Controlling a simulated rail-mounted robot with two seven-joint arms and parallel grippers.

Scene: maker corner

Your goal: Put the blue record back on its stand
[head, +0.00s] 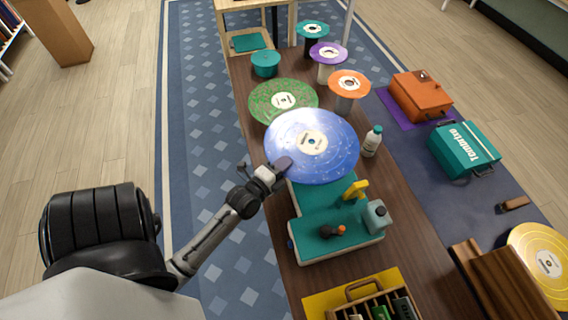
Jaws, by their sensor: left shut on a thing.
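The blue record (285,142), speckled with a cream label, is over the middle of the long wooden table. My left gripper (281,166) is shut on its lower-left edge. The record looks roughly flat, and it hides what lies beneath it. Three small records sit on round stands at the far end: teal (304,26), purple (319,51) and orange (359,88). A green speckled record (265,99) lies just behind the blue one; its support is hidden. I cannot tell which stand belongs to the blue record. My right gripper is out of view.
A teal-topped platform (310,251) holding a yellow item, a grey bottle and a small dark tool stands in front. A teal round tub (265,70) and a wooden caddy (372,304) are on the table.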

